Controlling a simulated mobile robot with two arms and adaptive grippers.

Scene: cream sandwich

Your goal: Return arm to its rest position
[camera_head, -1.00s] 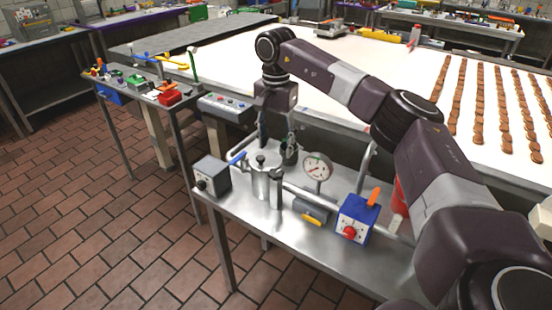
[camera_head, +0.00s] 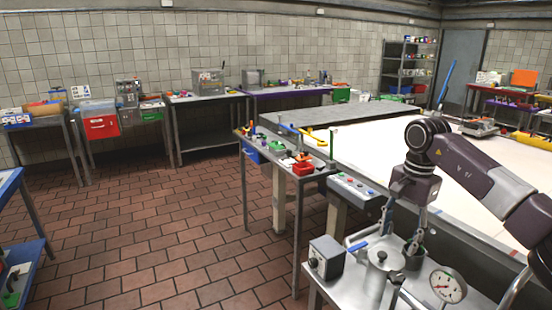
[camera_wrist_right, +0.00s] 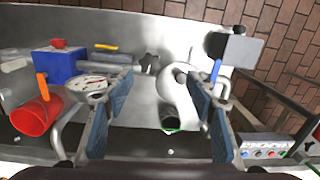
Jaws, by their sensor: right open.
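My right gripper (camera_head: 400,236) hangs pointing down over the steel side table (camera_head: 352,291), near a metal canister (camera_head: 378,274) and a dark cup-like part (camera_head: 413,258). In the right wrist view my right gripper (camera_wrist_right: 160,108) is open, with its two blue-grey fingers wide apart and nothing between the pads. The dark cup-like part (camera_wrist_right: 173,121) shows beyond the gap, above the steel surface. My right arm reaches in from the right edge of the head view. My left gripper is in neither view.
A grey box with a knob (camera_head: 326,257) and a pressure gauge (camera_head: 447,286) stand close to the gripper. A button panel (camera_head: 354,187) and a cluttered bench (camera_head: 300,168) lie behind. The right wrist view shows a blue box (camera_wrist_right: 62,64) and a red cylinder (camera_wrist_right: 37,117). Tiled floor is open at left.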

